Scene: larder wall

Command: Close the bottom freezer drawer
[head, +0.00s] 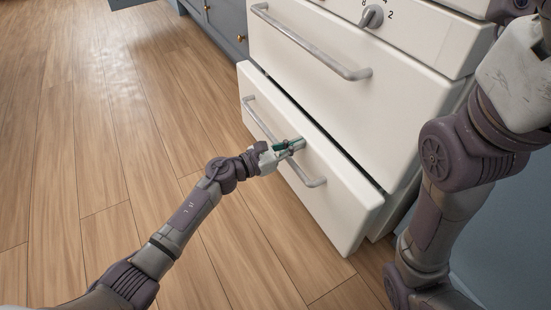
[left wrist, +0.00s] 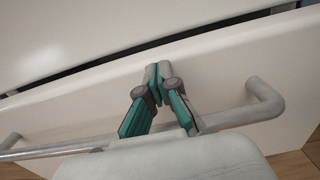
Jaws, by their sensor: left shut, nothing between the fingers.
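The bottom freezer drawer (head: 330,205) is white with a long grey bar handle (head: 258,118). It stands out a little from the cabinet, with a dark gap along its top edge. My left gripper (head: 299,144) is shut and empty, at the drawer front near the handle's middle. In the left wrist view, the shut fingertips (left wrist: 158,70) reach over the handle (left wrist: 262,100) toward the white drawer front (left wrist: 215,70). I cannot tell whether they touch it. My right arm shows at the right of the head view, but its gripper is out of view.
The upper drawer (head: 330,100) has its own bar handle (head: 310,43) and looks shut. A control knob (head: 372,16) sits above it. Blue-grey cupboards (head: 222,22) stand at the back left. The wooden floor (head: 90,120) in front and to the left is clear.

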